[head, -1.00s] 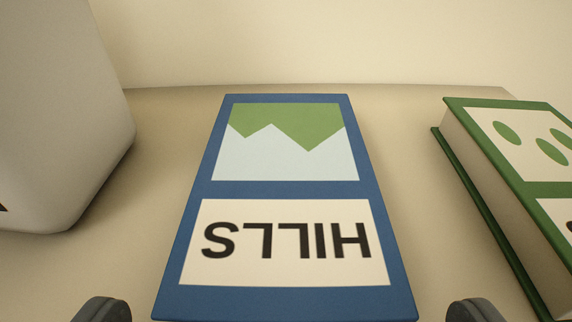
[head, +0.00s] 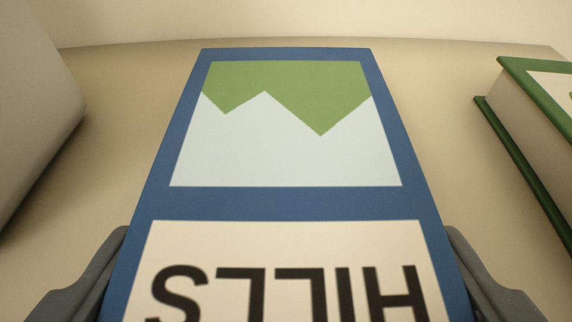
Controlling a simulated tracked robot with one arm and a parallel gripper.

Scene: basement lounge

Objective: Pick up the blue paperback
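The blue paperback (head: 285,203) lies flat on a pale surface, its cover facing up. The cover has a green and pale hills picture and the word HILLS, upside down to me. Its near end runs out of the bottom of the view. My gripper (head: 286,232) is open around the book, with one dark grey finger beside each long edge. The fingers are very close to the edges; I cannot tell whether they touch. The lower parts of the fingers are partly hidden by the book.
A green book (head: 535,135) lies on the right, apart from my right finger. A pale rounded object (head: 35,110) stands on the left. The pale surface (head: 120,110) is clear beside the paperback, and a wall (head: 290,18) rises behind it.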

